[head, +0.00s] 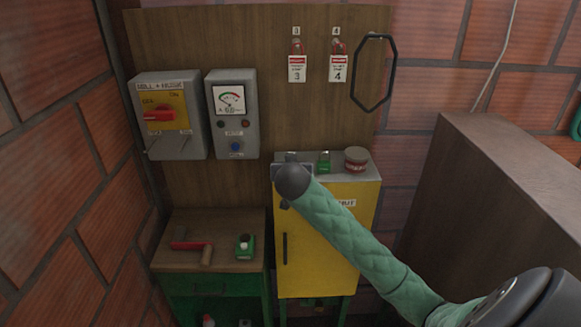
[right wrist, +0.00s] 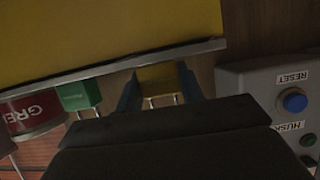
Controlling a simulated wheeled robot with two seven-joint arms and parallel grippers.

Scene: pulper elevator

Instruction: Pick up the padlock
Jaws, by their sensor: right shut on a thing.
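A yellow padlock (right wrist: 158,77) with a metal shackle is between the two blue fingers of my right gripper (right wrist: 160,90) in the right wrist view. The fingers are shut on its sides. In the head view my right gripper (head: 291,168) is at the left part of the yellow cabinet's top and hides the yellow padlock almost wholly. I cannot tell whether the padlock touches the top. A green padlock (head: 324,162) stands to the right; it also shows in the right wrist view (right wrist: 79,95). My left gripper is not in view.
A red-labelled tin (head: 356,161) stands on the yellow cabinet (head: 344,236) beside the green padlock. Grey control boxes (head: 170,140) (head: 232,135) are on the board to the left.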

